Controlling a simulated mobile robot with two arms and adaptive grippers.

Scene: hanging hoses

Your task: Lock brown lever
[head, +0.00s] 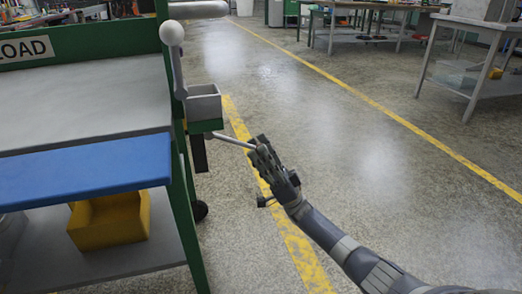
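A thin grey lever rod (232,140) sticks out to the right from a small grey and green box on the side of the green-framed cart. It slopes slightly down. Its far end meets my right gripper (262,150), and the fingers hide most of the tip, so I cannot clearly see a brown knob. The dark fingers lie at the rod's end; whether they are closed on it is too small to tell. A second lever (177,65) with a white ball on top stands nearly upright above the box. My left gripper is not in view.
The green-framed cart (186,195) has grey shelves, a blue panel (85,170) and a yellow bin (110,220) on the lower shelf. Yellow lines mark the open floor to the right. Workbenches (470,45) stand far back at the right.

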